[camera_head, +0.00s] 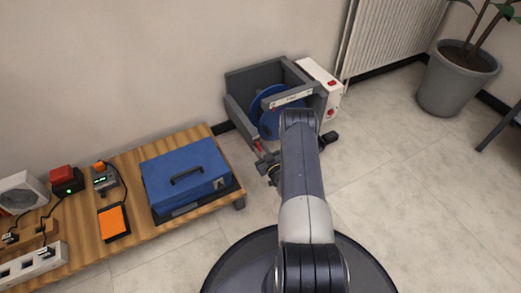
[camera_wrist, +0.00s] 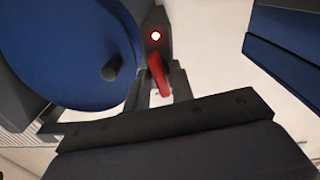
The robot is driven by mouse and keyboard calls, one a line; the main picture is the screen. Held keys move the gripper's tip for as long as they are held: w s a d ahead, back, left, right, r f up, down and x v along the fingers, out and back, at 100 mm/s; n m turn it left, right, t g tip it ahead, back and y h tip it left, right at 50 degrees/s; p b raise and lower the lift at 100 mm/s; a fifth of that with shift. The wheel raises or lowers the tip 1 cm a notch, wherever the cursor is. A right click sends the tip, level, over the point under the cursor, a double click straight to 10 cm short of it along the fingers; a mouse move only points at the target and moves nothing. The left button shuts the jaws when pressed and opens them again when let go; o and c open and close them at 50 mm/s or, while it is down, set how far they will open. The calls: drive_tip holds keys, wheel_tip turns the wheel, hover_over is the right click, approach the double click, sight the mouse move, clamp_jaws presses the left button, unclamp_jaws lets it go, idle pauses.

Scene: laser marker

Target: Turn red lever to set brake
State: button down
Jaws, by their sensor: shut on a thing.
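The red lever (camera_head: 258,146) is at the front left corner of a grey-framed machine (camera_head: 236,108) with a blue wheel (camera_head: 266,98). In the wrist view the red lever (camera_wrist: 158,74) sits just below a glowing red light (camera_wrist: 155,37), beside the blue wheel (camera_wrist: 65,45) and its dark knob. My gripper (camera_head: 266,163) is at the lever, low in front of the machine, and is shut on it. The dark gripper body (camera_wrist: 165,122) crosses the lower wrist view. My arm hides part of the machine, and the fingertips' contact is not clearly visible.
A wooden bench (camera_head: 137,160) with a blue case (camera_head: 186,177) stands to the left. A white box (camera_head: 320,88) with red controls is on the machine's right. A radiator (camera_head: 393,35) and potted plant (camera_head: 456,80) stand at the right.

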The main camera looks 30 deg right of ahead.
drive_tip(key=shift+f+m, duration=0.1)
drive_tip(key=shift+m, duration=0.9)
drive_tip(key=c, duration=1.5)
unclamp_jaws()
drive_tip(key=shift+s, duration=0.15)
drive_tip(key=s+p, duration=0.3)
drive_tip(key=s, duration=0.7)
drive_tip(key=shift+s+d+p, duration=0.15)
drive_tip(key=shift+s+p, duration=0.2)
drive_tip(key=shift+p, duration=0.05)
drive_tip(key=shift+w, duration=0.1)
